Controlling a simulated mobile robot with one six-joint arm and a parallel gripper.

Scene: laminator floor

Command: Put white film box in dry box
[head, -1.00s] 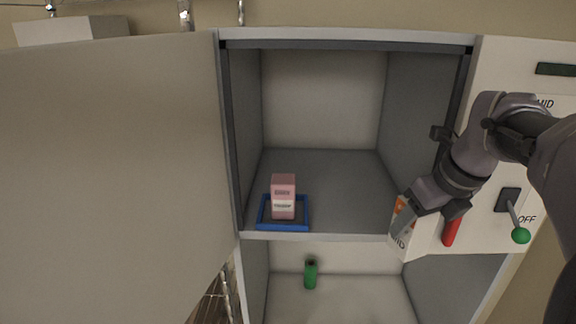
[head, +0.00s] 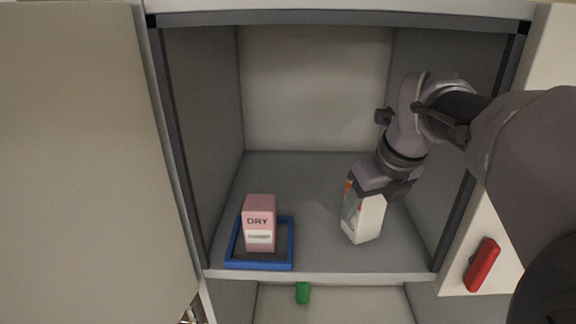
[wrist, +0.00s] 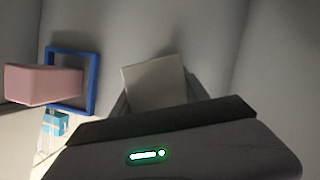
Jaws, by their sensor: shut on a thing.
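The white film box (head: 367,219), with an orange patch on its left side, is held in my gripper (head: 380,188), which is shut on its upper end. The box is inside the open upper compartment of the grey cabinet (head: 320,278), right of the middle, slightly tilted. I cannot tell whether its bottom touches the shelf. In the wrist view the white box (wrist: 155,82) shows just beyond my gripper's dark edge; the fingertips are mostly hidden. The cabinet seems to be the dry box, though no label on it is readable.
A pink box (head: 259,224) marked DRY stands in a blue-rimmed tray (head: 292,243) at the compartment's left. Free shelf lies between it and the white box. The open door (head: 80,160) fills the left. A red handle (head: 482,265) sits at right; a green object (head: 302,293) is below.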

